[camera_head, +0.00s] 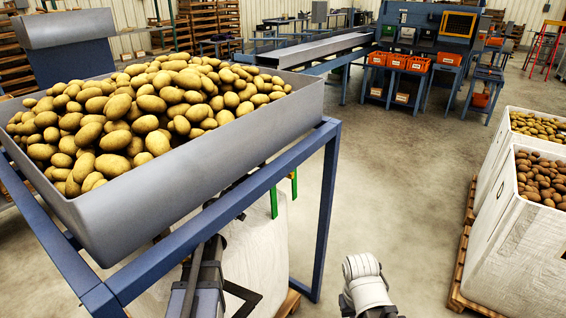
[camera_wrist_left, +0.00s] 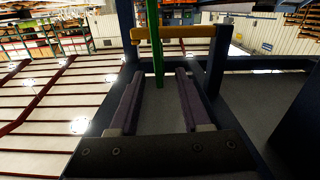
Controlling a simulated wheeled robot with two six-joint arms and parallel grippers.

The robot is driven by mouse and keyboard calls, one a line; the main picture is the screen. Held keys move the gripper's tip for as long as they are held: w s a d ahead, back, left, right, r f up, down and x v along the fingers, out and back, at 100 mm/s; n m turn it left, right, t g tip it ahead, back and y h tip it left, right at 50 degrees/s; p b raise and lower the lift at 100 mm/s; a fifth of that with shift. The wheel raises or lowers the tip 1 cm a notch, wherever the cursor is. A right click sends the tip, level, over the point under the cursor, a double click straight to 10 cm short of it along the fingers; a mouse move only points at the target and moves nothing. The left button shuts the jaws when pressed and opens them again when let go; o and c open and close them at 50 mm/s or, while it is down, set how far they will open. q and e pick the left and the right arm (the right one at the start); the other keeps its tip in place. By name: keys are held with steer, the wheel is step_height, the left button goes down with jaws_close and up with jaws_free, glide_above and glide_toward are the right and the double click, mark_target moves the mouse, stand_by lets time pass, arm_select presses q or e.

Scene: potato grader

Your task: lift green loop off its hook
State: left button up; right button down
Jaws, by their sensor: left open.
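The green loop shows in the head view as two narrow green strips (camera_head: 273,204), just below the blue frame rail and above a white bulk bag (camera_head: 262,250). In the left wrist view the green loop (camera_wrist_left: 154,45) is an upright strip crossing a tan bar. Its lower end lies between the two fingers of my left gripper (camera_wrist_left: 158,75), which are apart on either side of it and not closed on it. I cannot make out the hook clearly. In the head view my left arm reaches under the rail, and its fingers are hidden. My right gripper is not visible, only part of that arm.
A grey hopper (camera_head: 215,143) heaped with potatoes stands on a blue frame (camera_head: 328,215) close above my left arm. The floor between is clear. Orange crates (camera_head: 397,62) are at the back.

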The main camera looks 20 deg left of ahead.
arm_select(q)
steer(key=x, duration=0.7)
steer(key=shift+w+d, duration=0.15)
steer(key=shift+w, duration=0.2)
jaws_close()
stand_by(1.1)
